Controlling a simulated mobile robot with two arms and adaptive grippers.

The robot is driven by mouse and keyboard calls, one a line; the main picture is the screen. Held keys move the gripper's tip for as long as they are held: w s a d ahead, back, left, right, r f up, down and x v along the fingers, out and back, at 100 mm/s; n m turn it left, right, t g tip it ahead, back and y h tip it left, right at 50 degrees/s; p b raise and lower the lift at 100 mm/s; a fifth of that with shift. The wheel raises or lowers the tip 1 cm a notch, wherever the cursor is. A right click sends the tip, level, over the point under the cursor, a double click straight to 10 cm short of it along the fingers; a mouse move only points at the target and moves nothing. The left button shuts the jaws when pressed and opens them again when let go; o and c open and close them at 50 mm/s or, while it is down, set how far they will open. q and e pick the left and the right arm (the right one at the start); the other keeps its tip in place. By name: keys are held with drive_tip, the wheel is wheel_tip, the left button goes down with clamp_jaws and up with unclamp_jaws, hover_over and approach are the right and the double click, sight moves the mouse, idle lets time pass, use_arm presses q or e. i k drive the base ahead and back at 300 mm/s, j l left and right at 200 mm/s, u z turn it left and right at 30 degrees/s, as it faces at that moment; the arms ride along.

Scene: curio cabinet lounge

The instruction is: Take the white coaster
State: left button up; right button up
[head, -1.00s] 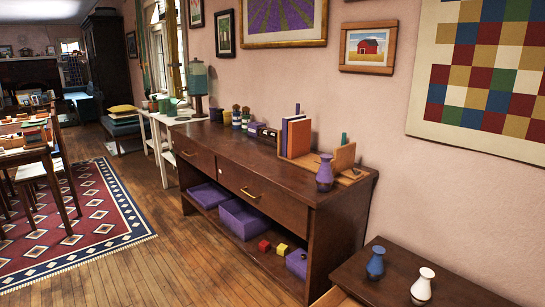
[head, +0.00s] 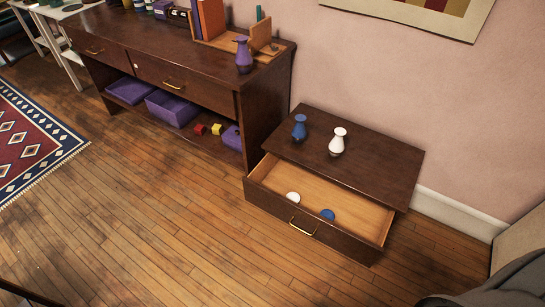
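The white coaster (head: 293,198) is a small round disc lying in the open drawer (head: 275,175) of the low dark-wood cabinet (head: 385,160). It lies near the drawer's front wall, left of a blue coaster (head: 327,214). The two discs are apart. Neither of my grippers shows in the head view.
A blue vase (head: 299,128) and a white vase (head: 337,142) stand on the low cabinet's top. A longer dark sideboard (head: 185,55) stands to the left with a purple vase (head: 243,55) on it. The wood floor (head: 190,220) before the drawer is clear.

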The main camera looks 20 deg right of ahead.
sight(294, 196)
drive_tip(key=z, duration=1)
